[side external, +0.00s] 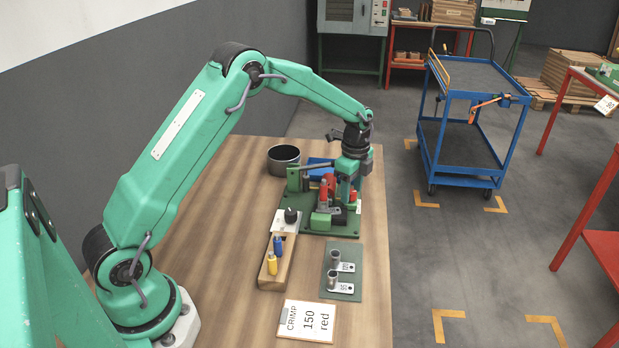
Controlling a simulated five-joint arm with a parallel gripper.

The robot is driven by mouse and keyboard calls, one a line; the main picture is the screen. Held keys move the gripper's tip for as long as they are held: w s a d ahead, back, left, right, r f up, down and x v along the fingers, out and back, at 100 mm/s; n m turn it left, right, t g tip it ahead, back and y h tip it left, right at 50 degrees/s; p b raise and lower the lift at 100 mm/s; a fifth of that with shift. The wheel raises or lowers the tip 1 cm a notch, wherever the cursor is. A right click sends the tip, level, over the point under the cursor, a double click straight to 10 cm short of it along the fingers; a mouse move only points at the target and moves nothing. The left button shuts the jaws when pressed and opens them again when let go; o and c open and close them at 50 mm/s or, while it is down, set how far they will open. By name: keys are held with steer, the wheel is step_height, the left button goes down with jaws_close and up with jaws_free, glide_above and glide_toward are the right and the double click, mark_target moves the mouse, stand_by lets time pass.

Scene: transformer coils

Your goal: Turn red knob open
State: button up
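A green press-like fixture (317,224) stands on the wooden table, below my gripper. An upright red piece (323,193) shows at its front, just left of my gripper's fingers. More red shows behind and to the right, partly hidden; I cannot tell which red part is the knob. My gripper (345,194) points down over the fixture, close to the red parts. Its fingertips are small and overlap the fixture, so I cannot tell whether they are open or touch anything. A black knob (290,214) sits on a white plate left of the fixture.
A wooden holder (285,273) carries a blue and a yellow piece. A green mat (351,290) holds two metal lugs. A card (308,320) reads "CRIMP 150 red". A dark round bowl (283,158) stands behind the fixture. The table's right edge is close to the fixture.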

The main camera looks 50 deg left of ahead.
mark_target(352, 192)
steer(key=shift+r, duration=3.9)
steer(key=shift+m, duration=0.3)
steer(key=m, duration=0.4)
steer(key=shift+d+f+m, duration=0.1)
steer(key=shift+f+m, duration=0.05)
steer(key=shift+m, duration=0.15)
steer(key=shift+f, duration=3.9)
steer(key=c, duration=1)
